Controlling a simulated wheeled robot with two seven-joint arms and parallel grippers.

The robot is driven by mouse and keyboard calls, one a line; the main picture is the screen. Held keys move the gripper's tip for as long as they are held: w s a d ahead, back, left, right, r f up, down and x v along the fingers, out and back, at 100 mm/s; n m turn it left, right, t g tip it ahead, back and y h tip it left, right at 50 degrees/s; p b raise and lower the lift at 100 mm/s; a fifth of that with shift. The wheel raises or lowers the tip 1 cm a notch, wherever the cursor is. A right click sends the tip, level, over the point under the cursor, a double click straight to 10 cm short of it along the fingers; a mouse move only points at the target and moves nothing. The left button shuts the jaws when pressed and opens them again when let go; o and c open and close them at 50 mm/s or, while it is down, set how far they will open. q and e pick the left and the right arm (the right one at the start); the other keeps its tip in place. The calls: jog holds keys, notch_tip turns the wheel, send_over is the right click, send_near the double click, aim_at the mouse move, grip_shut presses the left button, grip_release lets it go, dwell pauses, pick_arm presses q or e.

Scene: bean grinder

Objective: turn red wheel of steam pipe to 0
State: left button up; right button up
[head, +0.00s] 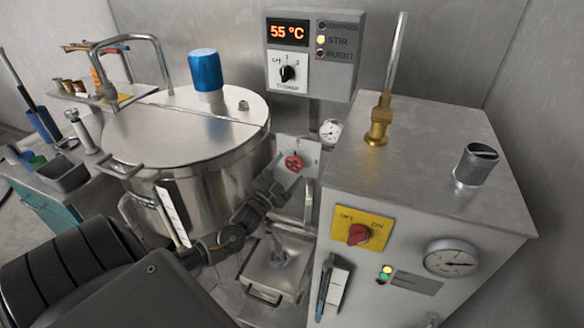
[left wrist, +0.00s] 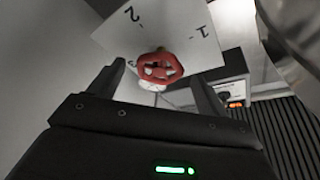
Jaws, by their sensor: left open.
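The red wheel (head: 294,163) of the steam pipe sits on a pale plate (head: 308,151) low on the back wall, between the big steel pot and the grey machine. In the left wrist view the wheel (left wrist: 160,67) shows in front of the white plate (left wrist: 190,28), which carries the numbers 1 and 2. Another mark beside the wheel is partly hidden. My left gripper (head: 272,188) is open just in front of the wheel. Its two fingers stand on either side of the wheel in the wrist view; I see no clear contact. My right gripper is not in view.
The steel pot (head: 205,190) with a blue cap (head: 206,70) stands left of my left gripper. The grey machine (head: 440,150) stands close on the right. A steel container (head: 272,265) lies below. A control box (head: 312,50) reading 55 °C hangs above.

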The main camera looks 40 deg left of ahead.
pick_arm(q)
jog(key=b+v, duration=0.1)
jog(key=v, duration=0.6)
jog(key=shift+s, duration=0.25)
jog(key=shift+f, duration=0.1)
